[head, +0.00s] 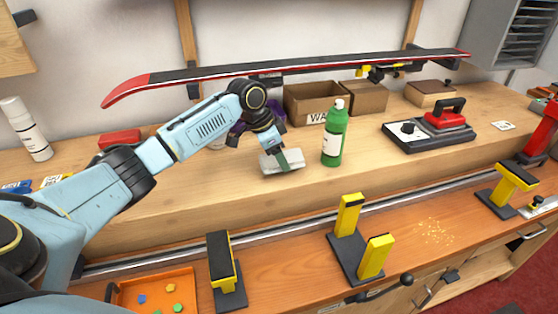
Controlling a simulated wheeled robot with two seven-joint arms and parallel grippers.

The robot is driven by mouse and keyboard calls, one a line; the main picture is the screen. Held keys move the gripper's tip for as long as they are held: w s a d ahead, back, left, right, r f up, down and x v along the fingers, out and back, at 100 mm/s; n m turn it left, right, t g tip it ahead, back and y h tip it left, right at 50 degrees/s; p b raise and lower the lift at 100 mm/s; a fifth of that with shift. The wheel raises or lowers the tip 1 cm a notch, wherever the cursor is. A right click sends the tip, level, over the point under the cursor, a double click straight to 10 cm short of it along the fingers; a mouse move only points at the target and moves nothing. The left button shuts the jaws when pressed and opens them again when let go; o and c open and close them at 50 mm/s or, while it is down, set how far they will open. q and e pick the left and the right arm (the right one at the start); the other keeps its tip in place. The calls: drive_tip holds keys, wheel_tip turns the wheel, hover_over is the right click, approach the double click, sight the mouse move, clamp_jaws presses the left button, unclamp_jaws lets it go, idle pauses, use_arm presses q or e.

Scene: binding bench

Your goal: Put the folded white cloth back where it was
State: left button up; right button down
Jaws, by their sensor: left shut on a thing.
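The folded white cloth (292,163) is a small pale block at the middle of the raised wooden shelf. My left gripper (281,158) comes down on it from above and is shut on it. The cloth is at or just above the shelf top; I cannot tell whether it touches. The fingers hide part of the cloth. My right gripper is not in view.
A green bottle (333,140) stands close to the right of the cloth. Cardboard boxes (310,104) are behind, under a red-edged ski (300,65). A red iron (444,118) sits on a dark base further right. Yellow-topped vise supports (348,216) stand on the lower bench.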

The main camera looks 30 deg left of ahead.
use_arm(q)
drive_tip(key=shift+f, duration=0.95)
drive_tip(key=o, duration=0.9)
drive_tip(key=shift+f, duration=0.1)
drive_tip(key=p+v, duration=0.1)
drive_tip(key=v, duration=1.1)
drive_tip(key=shift+w+d, duration=0.1)
drive_tip(key=shift+w, duration=0.05)
